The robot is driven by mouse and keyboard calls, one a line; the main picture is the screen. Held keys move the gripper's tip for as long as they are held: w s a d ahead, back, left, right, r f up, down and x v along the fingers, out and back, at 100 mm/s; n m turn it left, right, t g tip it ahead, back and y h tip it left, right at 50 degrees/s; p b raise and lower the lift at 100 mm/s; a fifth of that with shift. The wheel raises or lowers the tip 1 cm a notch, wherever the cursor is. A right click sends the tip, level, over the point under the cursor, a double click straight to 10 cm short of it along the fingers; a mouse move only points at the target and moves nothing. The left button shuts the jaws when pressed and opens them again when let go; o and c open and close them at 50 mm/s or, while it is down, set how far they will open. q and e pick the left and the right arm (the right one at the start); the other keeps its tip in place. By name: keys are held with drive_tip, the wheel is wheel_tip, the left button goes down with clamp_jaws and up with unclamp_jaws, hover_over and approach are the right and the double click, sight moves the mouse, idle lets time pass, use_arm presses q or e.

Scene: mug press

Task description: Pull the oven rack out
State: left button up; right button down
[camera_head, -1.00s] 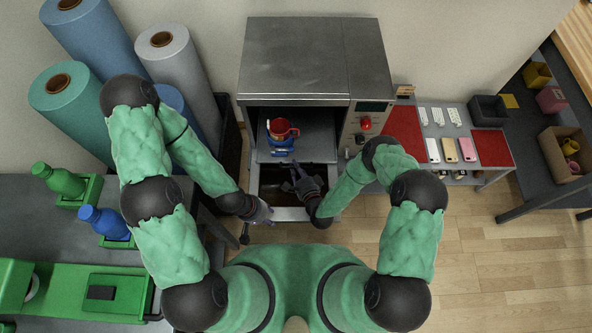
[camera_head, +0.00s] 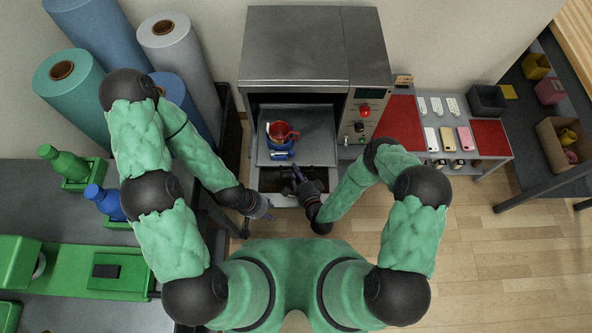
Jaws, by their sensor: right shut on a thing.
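The grey oven (camera_head: 312,50) stands against the wall with its front open. The flat grey oven rack (camera_head: 318,122) extends out of the opening towards me. A red mug (camera_head: 281,131) with a blue part below it stands on the rack, left of its middle. My right gripper (camera_head: 297,176) is at the rack's front edge and shut on the rack; the contact is small and partly hidden by the hand.
A control panel with a red knob (camera_head: 365,110) is right of the opening. A side table with a red mat (camera_head: 403,123) and phones stands at right. Several rolls (camera_head: 182,55) stand at left, near my left arm. The wooden floor at right (camera_head: 440,250) is clear.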

drive_tip(key=c, duration=1.1)
unclamp_jaws()
drive_tip(key=shift+c, duration=0.2)
drive_tip(key=v, duration=1.2)
drive_tip(key=shift+s, duration=0.1)
